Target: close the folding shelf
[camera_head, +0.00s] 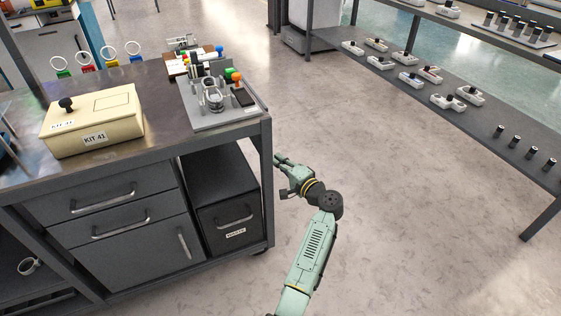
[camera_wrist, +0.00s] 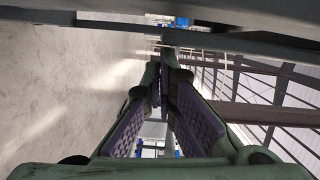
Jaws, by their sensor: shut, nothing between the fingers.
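I cannot make out for certain which part is the folding shelf. The dark metal workbench (camera_head: 160,95) stands at the left in the head view, with its right end beside my arm. My gripper (camera_head: 279,160) is at that right end, below the level of the bench top and close to the corner leg. In the wrist view my gripper (camera_wrist: 166,68) points along a dark structure, its fingers shut and empty. A dark bar (camera_wrist: 100,22) crosses the top of that view, near the fingertips. Whether anything touches the fingers is not clear.
A cream box marked KIT 41 (camera_head: 92,120) and a grey fixture plate (camera_head: 205,118) with small parts sit on the bench. Drawers (camera_head: 110,195) and a dark bin (camera_head: 225,200) are below. Open floor (camera_head: 400,220) lies right of my arm; racks (camera_head: 470,110) stand beyond.

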